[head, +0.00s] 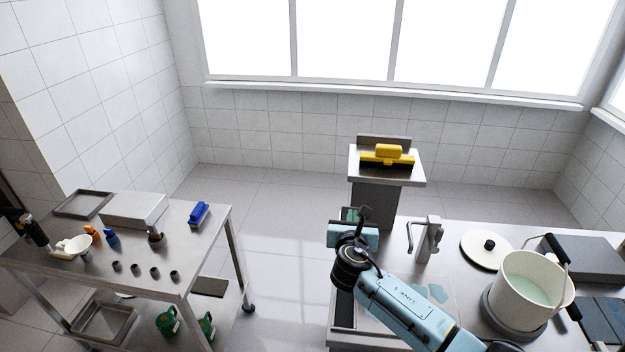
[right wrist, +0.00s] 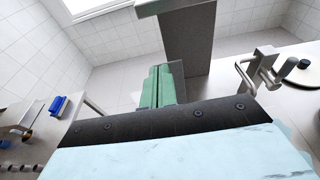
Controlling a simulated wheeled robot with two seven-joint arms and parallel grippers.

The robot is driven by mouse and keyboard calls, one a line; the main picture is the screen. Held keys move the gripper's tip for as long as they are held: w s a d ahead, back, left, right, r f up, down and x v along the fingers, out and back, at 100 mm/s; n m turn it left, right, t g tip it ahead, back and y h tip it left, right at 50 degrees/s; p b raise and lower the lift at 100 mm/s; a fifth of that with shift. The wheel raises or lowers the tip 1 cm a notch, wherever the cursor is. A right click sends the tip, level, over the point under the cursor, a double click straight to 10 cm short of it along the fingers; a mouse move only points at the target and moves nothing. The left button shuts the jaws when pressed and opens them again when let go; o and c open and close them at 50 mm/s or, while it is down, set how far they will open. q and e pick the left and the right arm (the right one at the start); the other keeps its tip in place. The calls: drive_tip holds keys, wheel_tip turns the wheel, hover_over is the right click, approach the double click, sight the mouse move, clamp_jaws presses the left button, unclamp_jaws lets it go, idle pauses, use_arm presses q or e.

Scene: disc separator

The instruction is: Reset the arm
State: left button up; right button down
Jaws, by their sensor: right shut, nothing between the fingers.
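My right arm, light blue with black joints, comes in from the bottom right of the head view. Its gripper (head: 352,213) is above the left end of the right-hand steel table. The right wrist view shows its two green fingers (right wrist: 161,85) pressed together beyond the pale blue housing. The fingers are shut and hold nothing. They point away toward the grey pedestal. My left gripper cannot be made out in either view.
A yellow-and-black tool (head: 387,157) lies on the grey pedestal (head: 375,206). On the right table stand a cream pot (head: 533,283), a round lid (head: 487,249) and a metal fixture (head: 429,240). The left trolley (head: 190,238) holds a blue brush (head: 199,213). Open floor lies between them.

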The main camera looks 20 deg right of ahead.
drive_tip(key=s+a+f+m+g+y, duration=0.2)
drive_tip(key=s+a+f+m+g, duration=0.1)
drive_tip(key=s+m, duration=0.45)
drive_tip(key=s+a+f+m+g+y, duration=0.15)
drive_tip(key=s+f+m, duration=0.25)
drive_tip(key=s+m, duration=0.4)
drive_tip(key=s+a+r+m+g+y, duration=0.1)
drive_tip(key=s+a+m+g+y, duration=0.2)
drive_tip(key=s+m, duration=0.5)
drive_tip(key=s+a+r+m+g+y, duration=0.15)
drive_tip(key=s+a+m, duration=0.35)
drive_tip(key=s, duration=0.6)
wheel_tip(320, 180, down, 34)
drive_tip(key=s+g+b, duration=0.2)
drive_tip(key=b, duration=0.7)
drive_tip(key=s+d+f+b, duration=0.1)
drive_tip(key=s+f+b, duration=0.3)
drive_tip(key=s+f, duration=0.4)
drive_tip(key=s+d+f+n+g+b, duration=0.1)
drive_tip(key=s+d+f+b, duration=0.1)
drive_tip(key=s+f, duration=0.6)
wheel_tip(320, 180, down, 6)
drive_tip(key=shift+s+d+f+b, duration=0.2)
drive_tip(key=shift+d+f+b, duration=0.05)
drive_tip(key=shift+b, duration=0.65)
